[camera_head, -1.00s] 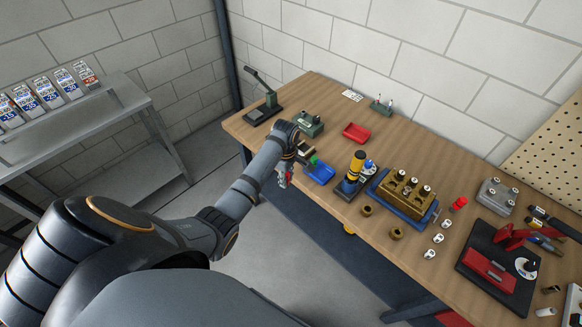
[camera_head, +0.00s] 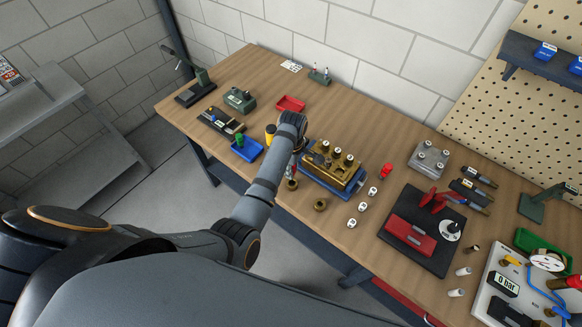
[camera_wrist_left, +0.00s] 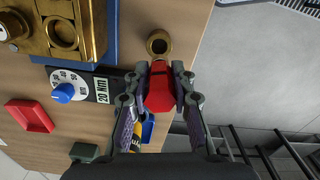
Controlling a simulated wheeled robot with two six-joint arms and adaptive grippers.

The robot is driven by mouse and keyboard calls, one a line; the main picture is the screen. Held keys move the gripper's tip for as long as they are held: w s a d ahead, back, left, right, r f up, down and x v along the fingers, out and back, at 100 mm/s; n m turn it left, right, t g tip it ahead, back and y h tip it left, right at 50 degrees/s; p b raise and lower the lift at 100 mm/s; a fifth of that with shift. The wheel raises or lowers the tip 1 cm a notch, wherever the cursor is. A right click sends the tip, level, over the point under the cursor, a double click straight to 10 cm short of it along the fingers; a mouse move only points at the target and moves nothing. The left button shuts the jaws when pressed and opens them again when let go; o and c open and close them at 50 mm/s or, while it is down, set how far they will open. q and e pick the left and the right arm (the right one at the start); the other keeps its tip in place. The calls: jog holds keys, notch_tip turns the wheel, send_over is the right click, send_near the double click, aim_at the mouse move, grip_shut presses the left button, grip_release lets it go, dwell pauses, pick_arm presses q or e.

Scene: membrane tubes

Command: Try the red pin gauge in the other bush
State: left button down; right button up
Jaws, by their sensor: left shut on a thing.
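My left gripper (camera_head: 291,168) is shut on the red pin gauge (camera_wrist_left: 160,90), whose red body shows between the fingers in the left wrist view. The fingers hide much of it, and its far end is hard to make out. A brass bush (camera_wrist_left: 159,42) with a dark round hole stands on the table just beyond the gauge in that view. In the head view, one bush (camera_head: 292,185) is close by the gripper and another (camera_head: 320,205) is to its right, nearer the table's front edge. I cannot tell whether gauge and bush touch. My right gripper is out of view.
A brass block on a blue base (camera_head: 335,165) stands right of the gripper. A dial marked 20 Nm with a blue knob (camera_wrist_left: 63,93) is close by. A blue tray (camera_head: 247,150) and a red tray (camera_head: 290,104) are left and behind. Several small white-topped parts (camera_head: 363,207) stand right.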

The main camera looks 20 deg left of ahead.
pick_arm(q)
jog(key=shift+d+f, duration=0.15)
jog(key=shift+f, duration=0.45)
jog(key=shift+f+b, duration=0.4)
jog(key=shift+f, duration=0.35)
jog(key=shift+f+b, duration=0.3)
jog(key=shift+f, duration=0.65)
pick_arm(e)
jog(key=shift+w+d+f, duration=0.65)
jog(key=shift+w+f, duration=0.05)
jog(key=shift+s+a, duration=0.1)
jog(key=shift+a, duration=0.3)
pick_arm(q)
jog(key=shift+p, duration=0.35)
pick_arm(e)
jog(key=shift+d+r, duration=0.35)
pick_arm(q)
jog(key=shift+p, duration=0.35)
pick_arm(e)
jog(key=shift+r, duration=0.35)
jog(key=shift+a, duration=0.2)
pick_arm(q)
jog(key=shift+f+b, duration=0.35)
jog(key=shift+f, duration=0.25)
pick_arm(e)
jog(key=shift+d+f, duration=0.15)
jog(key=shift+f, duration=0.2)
